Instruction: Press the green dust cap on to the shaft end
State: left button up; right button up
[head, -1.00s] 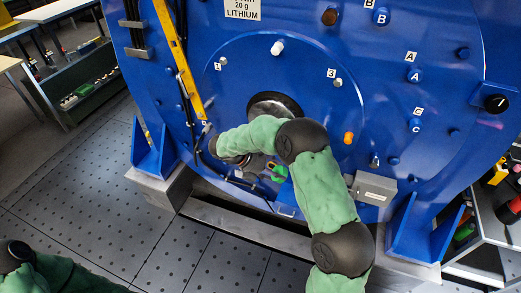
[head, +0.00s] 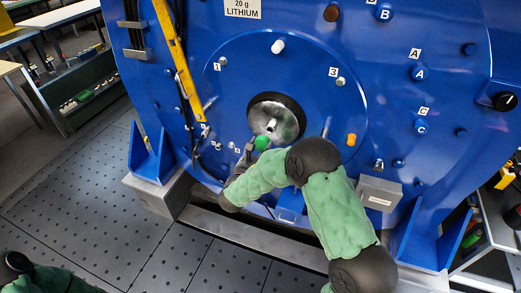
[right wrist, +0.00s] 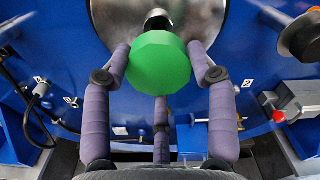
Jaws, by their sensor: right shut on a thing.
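The green dust cap (right wrist: 159,63) is held between the fingertips of my right gripper (right wrist: 160,66) in the right wrist view. In the head view the cap (head: 262,143) sits just below the shaft end (head: 271,125), which stands out from a round metal disc (head: 288,118) in the blue motor face. In the right wrist view the shaft end (right wrist: 158,20) shows just above the cap. Whether cap and shaft touch, I cannot tell. My right gripper (head: 254,147) shows small in the head view. My left gripper is not in view; only part of my left arm shows at lower left.
The blue motor housing (head: 225,120) fills the middle. A yellow bar (head: 178,60) stands left of the disc. A white peg (head: 278,47), an orange peg (head: 351,139) and a grey box (head: 379,193) surround it. Perforated floor (head: 75,210) lies open at left.

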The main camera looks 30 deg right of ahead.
aim_at(266, 138)
jog(key=shift+a, duration=0.1)
jog(key=shift+b+x, duration=0.6)
jog(key=shift+x, duration=2.3)
jog(key=shift+b+x, duration=0.5)
jog(key=shift+x, duration=1)
jog(key=o, duration=0.9)
